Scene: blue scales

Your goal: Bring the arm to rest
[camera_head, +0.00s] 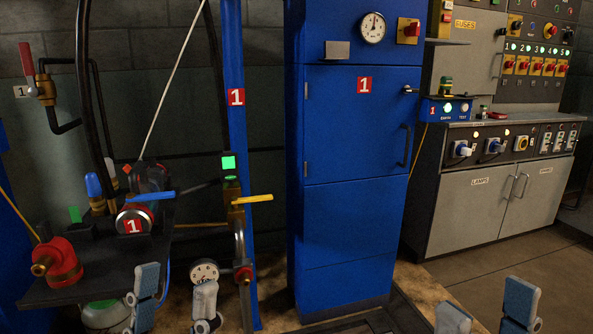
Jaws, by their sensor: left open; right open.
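My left gripper (177,282) shows at the bottom left, its two grey-blue fingers apart with nothing between them. Only the finger ends of both grippers are visible. The rest of both arms is out of the picture.
A tall blue cabinet (350,222) labelled 1 stands in the middle, its door shut. On the left are red fittings (62,262), a blue lever (150,196) and a yellow lever (252,199) on pipes. A grey control desk (480,208) stands right; floor before it is clear.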

